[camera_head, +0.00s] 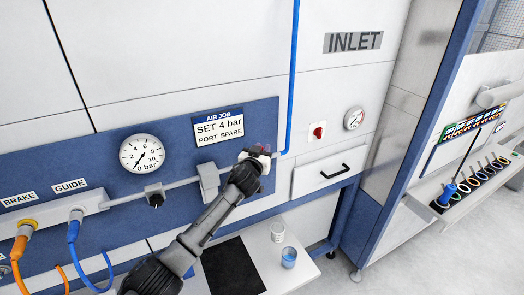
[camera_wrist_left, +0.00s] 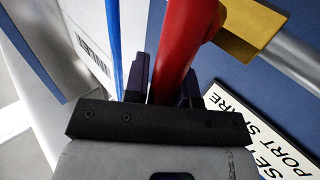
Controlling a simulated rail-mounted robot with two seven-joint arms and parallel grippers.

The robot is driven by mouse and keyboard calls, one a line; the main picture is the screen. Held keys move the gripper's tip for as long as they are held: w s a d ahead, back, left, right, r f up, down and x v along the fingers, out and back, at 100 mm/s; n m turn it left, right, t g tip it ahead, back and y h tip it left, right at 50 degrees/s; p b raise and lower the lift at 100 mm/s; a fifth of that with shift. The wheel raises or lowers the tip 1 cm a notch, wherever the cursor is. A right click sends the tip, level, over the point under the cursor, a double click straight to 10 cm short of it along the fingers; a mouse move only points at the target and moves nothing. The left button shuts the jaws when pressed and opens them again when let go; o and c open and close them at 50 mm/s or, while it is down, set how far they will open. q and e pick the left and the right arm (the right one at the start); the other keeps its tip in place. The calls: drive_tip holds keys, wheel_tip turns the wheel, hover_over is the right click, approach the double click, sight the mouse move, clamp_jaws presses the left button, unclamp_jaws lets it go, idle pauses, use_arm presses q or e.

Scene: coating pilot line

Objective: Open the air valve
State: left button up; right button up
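The air valve's red handle (camera_wrist_left: 178,45) runs between the two dark fingers of my left gripper (camera_wrist_left: 164,88) in the left wrist view. The fingers lie close along both sides of it, with no clear gap. The yellow valve body (camera_wrist_left: 250,28) is beside the handle, on a grey pipe. In the head view my left gripper (camera_head: 257,156) is at the right end of the pipe on the blue panel and hides most of the valve. A bit of red shows at its tip. My right gripper is not in view.
A round gauge (camera_head: 142,154) has its needle pointing lower left. The air job sign (camera_head: 219,127) reads SET 4 bar, PORT SPARE. A black regulator knob (camera_head: 155,199) sits on the pipe. A blue pipe (camera_head: 292,75) rises near the valve. Cups, including a blue one (camera_head: 289,257), stand on the bench below.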

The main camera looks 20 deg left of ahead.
use_arm(q)
clamp_jaws()
drive_tip(key=shift+w+d+f+m+g+y+p, duration=0.15)
drive_tip(key=shift+w+d+f+m+g+p, duration=0.2)
drive_tip(key=shift+m+g+p, duration=0.75)
drive_tip(key=shift+w+d+f+m+g+y+p, duration=0.2)
drive_tip(key=shift+w+d+f+m+g+p, duration=0.25)
drive_tip(key=shift+p, duration=1.3)
drive_tip(key=shift+w+d+f+m+g+y+p, duration=0.15)
drive_tip(key=shift+w+d+m+g+p, duration=0.25)
drive_tip(key=shift+g+p, duration=0.8)
drive_tip(key=shift+a+t, duration=0.1)
drive_tip(key=shift+t, duration=0.15)
drive_tip(key=shift+o, duration=2.2)
unclamp_jaws()
